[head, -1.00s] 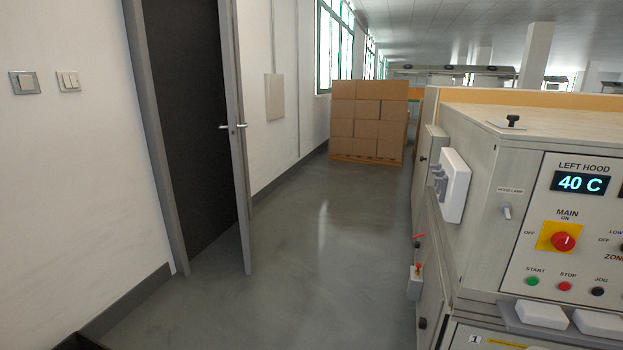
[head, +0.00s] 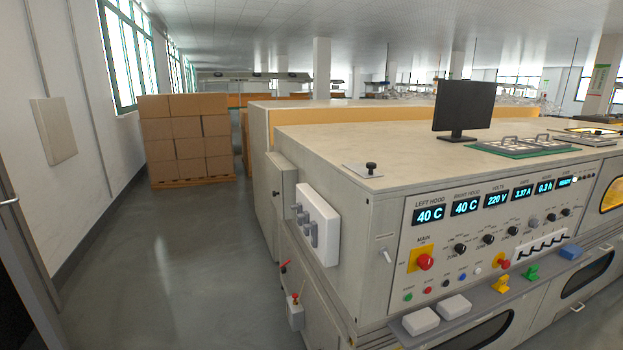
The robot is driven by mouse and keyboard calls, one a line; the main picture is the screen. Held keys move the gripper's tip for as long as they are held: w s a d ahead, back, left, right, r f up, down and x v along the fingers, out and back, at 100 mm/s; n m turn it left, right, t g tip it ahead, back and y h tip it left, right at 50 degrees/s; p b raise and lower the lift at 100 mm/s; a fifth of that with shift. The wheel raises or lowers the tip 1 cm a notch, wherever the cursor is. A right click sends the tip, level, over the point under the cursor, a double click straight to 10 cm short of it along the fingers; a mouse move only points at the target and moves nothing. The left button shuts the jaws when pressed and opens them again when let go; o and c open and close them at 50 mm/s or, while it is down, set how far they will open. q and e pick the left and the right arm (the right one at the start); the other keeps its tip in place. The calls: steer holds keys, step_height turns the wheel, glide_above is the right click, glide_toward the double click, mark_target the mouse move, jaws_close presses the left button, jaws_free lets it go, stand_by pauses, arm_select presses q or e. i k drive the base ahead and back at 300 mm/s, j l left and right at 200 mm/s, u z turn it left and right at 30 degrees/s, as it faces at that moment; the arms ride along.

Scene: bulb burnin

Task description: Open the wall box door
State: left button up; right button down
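A flat, pale grey box or panel (head: 54,130) is fixed on the white wall at the left in the head view. Its front looks closed, and no handle can be made out on it. A smaller grey box (head: 281,187) with a dark knob is mounted on the end of the machine, and its front looks closed too. The frames do not label either one as the wall box. Neither of my grippers is in view.
The grey floor aisle (head: 165,265) is clear between the wall and the machine (head: 345,160). Stacked cartons (head: 188,140) stand on a pallet at its far end. A door edge with a handle (head: 9,202) is at the far left. A white switch unit (head: 318,222) juts from the machine.

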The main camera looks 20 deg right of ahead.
mark_target(274, 175)
steer(key=i+j+z, duration=0.4)
steer(key=z, duration=0.3)
steer(key=i+j+z, duration=0.1)
steer(key=z, duration=0.25)
